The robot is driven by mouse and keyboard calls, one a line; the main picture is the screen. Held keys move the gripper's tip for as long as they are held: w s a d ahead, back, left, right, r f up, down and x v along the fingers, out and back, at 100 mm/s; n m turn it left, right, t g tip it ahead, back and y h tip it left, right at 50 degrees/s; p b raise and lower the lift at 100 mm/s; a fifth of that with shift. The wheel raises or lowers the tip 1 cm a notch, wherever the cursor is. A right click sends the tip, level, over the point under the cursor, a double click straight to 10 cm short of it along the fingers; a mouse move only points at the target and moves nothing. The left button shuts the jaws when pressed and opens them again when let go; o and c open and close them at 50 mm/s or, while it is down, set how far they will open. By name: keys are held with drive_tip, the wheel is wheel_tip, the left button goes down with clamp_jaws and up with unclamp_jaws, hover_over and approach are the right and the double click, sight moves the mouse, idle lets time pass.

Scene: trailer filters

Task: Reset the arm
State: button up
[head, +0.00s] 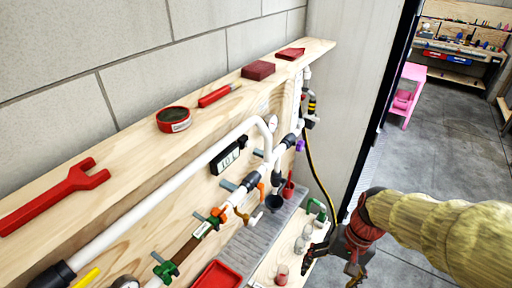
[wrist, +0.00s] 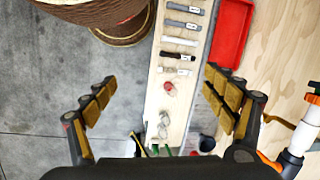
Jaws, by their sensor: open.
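My arm, in a yellowish sleeve, reaches in from the right in the head view. My gripper (head: 332,262) is at its end, low in the picture, just right of the narrow lower shelf (head: 262,272). In the wrist view my gripper (wrist: 160,84) has its two padded fingers spread wide. Nothing is between the pads. The lower shelf (wrist: 184,110) runs beneath the gap between the fingers, with several small cartridges (wrist: 180,41) and a clear red-tinted cup (wrist: 169,89) on it.
White pipework (head: 160,190) with valves runs along the wooden panel. A red tray (wrist: 232,32) lies beside the cartridges. The upper shelf (head: 130,155) holds a red wrench (head: 55,196), a round red tin (head: 173,120) and red boxes. Open grey floor (head: 440,130) lies to the right.

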drive_tip(key=s+r+n+t+h+b, duration=0.2)
drive_tip(key=s+r+n+t+b, duration=0.1)
drive_tip(key=r, duration=0.7)
drive_tip(key=n+t+b, duration=0.1)
drive_tip(key=t+b, duration=0.1)
drive_tip(key=t, duration=0.1)
drive_tip(key=shift+t, duration=0.3)
drive_tip(key=shift+s, duration=0.1)
